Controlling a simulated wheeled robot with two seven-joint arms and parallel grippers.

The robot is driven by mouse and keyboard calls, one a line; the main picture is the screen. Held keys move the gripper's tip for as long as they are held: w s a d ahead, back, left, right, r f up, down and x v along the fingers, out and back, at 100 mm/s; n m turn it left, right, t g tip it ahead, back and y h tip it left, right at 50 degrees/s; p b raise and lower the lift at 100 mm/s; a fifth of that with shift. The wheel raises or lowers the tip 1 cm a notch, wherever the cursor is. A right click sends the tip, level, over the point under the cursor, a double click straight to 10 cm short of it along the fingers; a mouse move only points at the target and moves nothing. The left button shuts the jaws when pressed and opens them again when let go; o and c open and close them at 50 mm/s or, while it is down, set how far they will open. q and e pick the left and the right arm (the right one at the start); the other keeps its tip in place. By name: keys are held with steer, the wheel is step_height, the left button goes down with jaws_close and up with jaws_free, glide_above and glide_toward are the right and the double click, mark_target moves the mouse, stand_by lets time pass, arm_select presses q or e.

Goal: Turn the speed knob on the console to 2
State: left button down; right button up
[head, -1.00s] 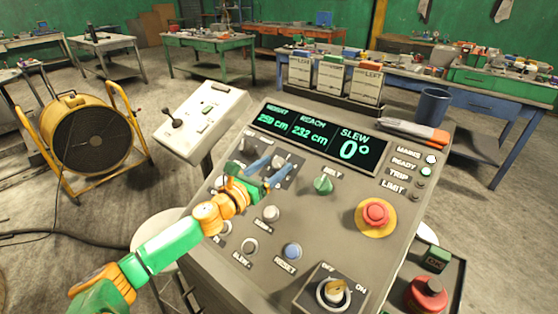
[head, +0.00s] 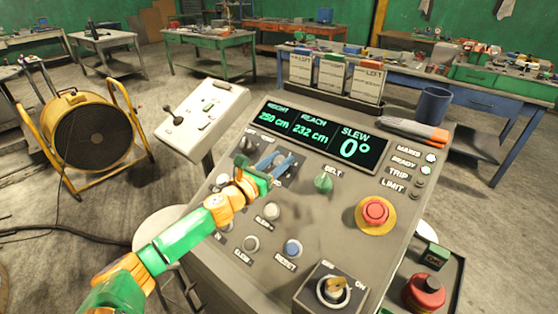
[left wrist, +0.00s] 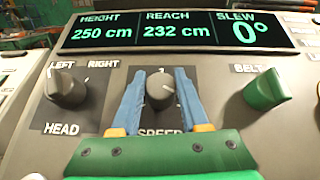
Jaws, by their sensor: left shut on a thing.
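The speed knob (left wrist: 160,90) is a dark grey dial with a pale pointer mark. It sits on a dark plate below the display, and the SPEED label is partly covered by my gripper. My left gripper (left wrist: 161,84) has its two blue fingers on either side of this knob, shut on it. In the head view the left gripper (head: 276,162) reaches the upper left part of the console (head: 322,220). A "1" shows above the knob; the other numbers are hidden or too small to read. My right gripper is not in view.
The head knob (left wrist: 66,88) is left of the speed knob and the green belt knob (left wrist: 265,90) is right. The display (head: 318,136) reads slew 0°. A red stop button (head: 375,212) and key switch (head: 333,288) are nearer the front right.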

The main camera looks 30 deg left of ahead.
arm_select(q)
steer(key=n+y+p, duration=0.1)
steer(key=n+y, duration=0.2)
steer(key=n+y+p, duration=0.1)
steer(key=shift+d+r+n+g+p, duration=0.1)
steer(key=shift+r+n+g+p, duration=0.2)
steer(key=shift+n+p, duration=0.1)
steer(key=n+g+y+p, duration=0.2)
steer(key=n+y, duration=0.2)
steer(key=shift+f+n, duration=0.1)
steer(key=shift+n, duration=0.2)
steer(key=n+g+y+p, duration=0.1)
steer(key=n+g+y, duration=0.2)
steer(key=n, duration=0.1)
steer(key=shift+f, duration=0.1)
steer(key=n+g+y, duration=0.1)
steer(key=n+g, duration=0.2)
steer(key=shift+f, duration=0.1)
steer(key=n+g+b, duration=0.2)
steer(key=shift+f+n+g, duration=0.1)
steer(key=shift+n+g, duration=0.3)
steer(key=n+g+b, duration=0.2)
steer(key=shift+b, duration=0.35)
steer(key=shift+n+g+b, duration=0.35)
steer(key=shift+n+g, duration=0.05)
steer(key=shift+s, duration=0.1)
